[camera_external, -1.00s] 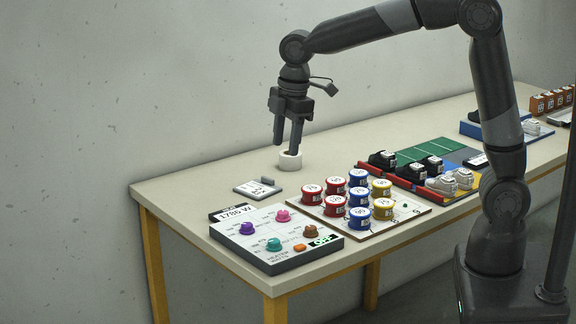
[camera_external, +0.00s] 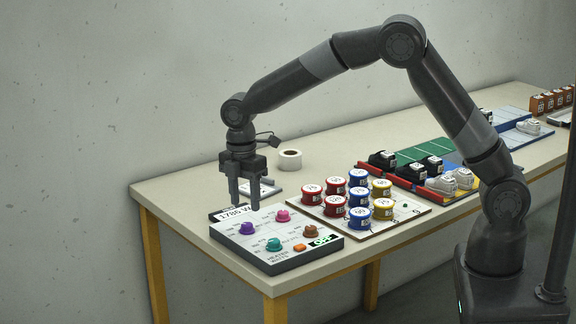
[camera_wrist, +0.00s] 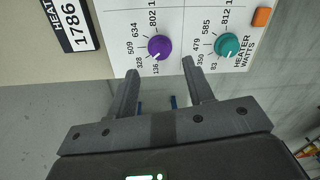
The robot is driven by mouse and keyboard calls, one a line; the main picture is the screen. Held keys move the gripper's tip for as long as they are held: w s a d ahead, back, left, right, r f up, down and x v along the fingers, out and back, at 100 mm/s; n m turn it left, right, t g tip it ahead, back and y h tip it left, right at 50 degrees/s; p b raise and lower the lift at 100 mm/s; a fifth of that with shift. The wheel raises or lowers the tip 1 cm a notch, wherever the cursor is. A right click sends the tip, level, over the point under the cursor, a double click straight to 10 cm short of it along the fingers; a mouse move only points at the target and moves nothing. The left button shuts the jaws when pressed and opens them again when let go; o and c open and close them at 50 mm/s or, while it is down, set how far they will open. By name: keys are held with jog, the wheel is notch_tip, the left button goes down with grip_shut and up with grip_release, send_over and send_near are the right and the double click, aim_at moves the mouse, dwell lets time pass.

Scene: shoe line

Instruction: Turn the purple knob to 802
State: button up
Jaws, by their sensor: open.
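The purple knob (camera_external: 246,228) sits on the white-topped control panel (camera_external: 262,257) at the table's near left end. My gripper (camera_external: 245,205) is above the panel's back part, close to the purple knob. In the wrist view my gripper (camera_wrist: 160,69) is open and empty, its fingers apart just below the knob in the picture. The panel's display (camera_wrist: 75,24) reads 1786.
A teal knob (camera_wrist: 228,45), a pink knob (camera_external: 283,215), a brown knob (camera_external: 310,229) and an orange button (camera_external: 299,247) share the panel. A board of several coloured tins (camera_external: 333,206) stands to the right. A white roll (camera_external: 289,159) stands behind.

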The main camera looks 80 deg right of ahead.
aim_at(247, 224)
notch_tip(247, 224, down, 5)
jog(key=shift+s+f, duration=0.1)
dwell(0.3)
jog(key=c, duration=1)
